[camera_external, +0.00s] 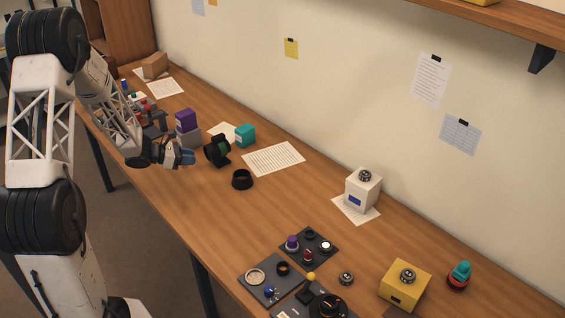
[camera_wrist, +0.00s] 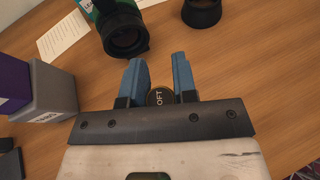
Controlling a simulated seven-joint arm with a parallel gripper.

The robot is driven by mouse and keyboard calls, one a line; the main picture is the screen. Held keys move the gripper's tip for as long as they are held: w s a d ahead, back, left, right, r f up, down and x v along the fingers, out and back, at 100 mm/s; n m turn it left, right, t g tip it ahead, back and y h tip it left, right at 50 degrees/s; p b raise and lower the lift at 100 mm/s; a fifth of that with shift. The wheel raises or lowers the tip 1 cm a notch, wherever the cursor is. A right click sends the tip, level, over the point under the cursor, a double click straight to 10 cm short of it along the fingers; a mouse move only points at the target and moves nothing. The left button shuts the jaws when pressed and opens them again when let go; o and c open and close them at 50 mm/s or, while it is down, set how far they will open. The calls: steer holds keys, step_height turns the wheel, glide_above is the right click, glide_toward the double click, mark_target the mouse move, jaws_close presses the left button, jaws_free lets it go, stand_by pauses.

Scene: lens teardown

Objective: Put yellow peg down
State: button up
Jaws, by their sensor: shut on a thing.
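My gripper (camera_external: 187,158) is at the left part of the table, with blue fingers. In the wrist view my gripper (camera_wrist: 159,82) is shut on a round piece, which I take for the yellow peg (camera_wrist: 160,97). Its dark end has a yellow rim and yellow letters, partly hidden between the fingers. In the outside view the held piece cannot be made out. I cannot tell whether it touches the table. A black lens barrel with green inside (camera_external: 218,150) stands just right of my gripper; it also shows ahead of the fingers in the wrist view (camera_wrist: 123,33).
A black ring (camera_external: 242,180) sits right of the barrel. Purple (camera_external: 186,119) and grey (camera_external: 188,138) boxes stand behind my gripper, a teal box (camera_external: 245,134) farther right. A yellow ball-like piece (camera_external: 311,276) lies by the dark trays (camera_external: 258,287). The table's middle is fairly clear.

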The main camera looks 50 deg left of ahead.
steer(key=s+a+n+y, duration=0.1)
steer(key=s+a, duration=0.3)
steer(key=s+a+f+n+y, duration=0.1)
steer(key=s+a+n+y, duration=0.1)
steer(key=s+a, duration=0.2)
steer(key=s+a+n+t+y, duration=0.1)
steer(key=s+a+y, duration=0.1)
steer(key=s+a, duration=0.2)
steer(key=shift+s+a+f+n, duration=0.3)
steer(key=shift+s+a, duration=0.1)
steer(key=shift+s, duration=0.15)
steer(key=shift+w, duration=0.1)
steer(key=w+a, duration=0.3)
steer(key=a, duration=0.1)
steer(key=w+a+f, duration=0.1)
steer(key=w+a, duration=0.2)
steer(key=a, duration=0.1)
steer(key=w+a, duration=0.3)
steer(key=a, duration=0.1)
steer(key=shift+w+a+f, duration=0.2)
steer(key=shift+w+a, duration=0.1)
steer(key=shift+a, duration=0.05)
steer(key=shift+f, duration=1.75)
steer(key=shift+f, duration=0.15)
steer(key=o, duration=0.9)
